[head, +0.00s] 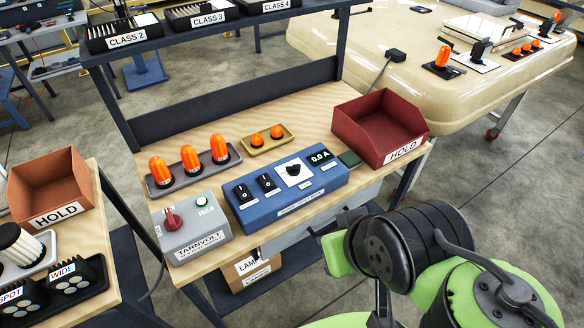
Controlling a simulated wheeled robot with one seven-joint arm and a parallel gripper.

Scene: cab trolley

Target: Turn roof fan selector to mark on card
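A black rotary knob (293,171) sits on a white card on the blue switch box (300,195), on the wooden bench. The card's mark and the knob's exact pointing are too small to read. On the cream cab roof (390,50) at the upper right, a dark upright knob-like part (478,50) stands on a white plate. No readable label says which one is the roof fan selector. My green and black arm fills the lower right, apart from the bench items. My gripper is not visible in the head view.
Beside the blue box are a grey box (190,240) with a red knob, orange lamps in a grey tray (205,182) and a yellow tray (252,147), and a red HOLD bin (378,128). A dark shelf rail (240,100) crosses behind. Floor is open at right.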

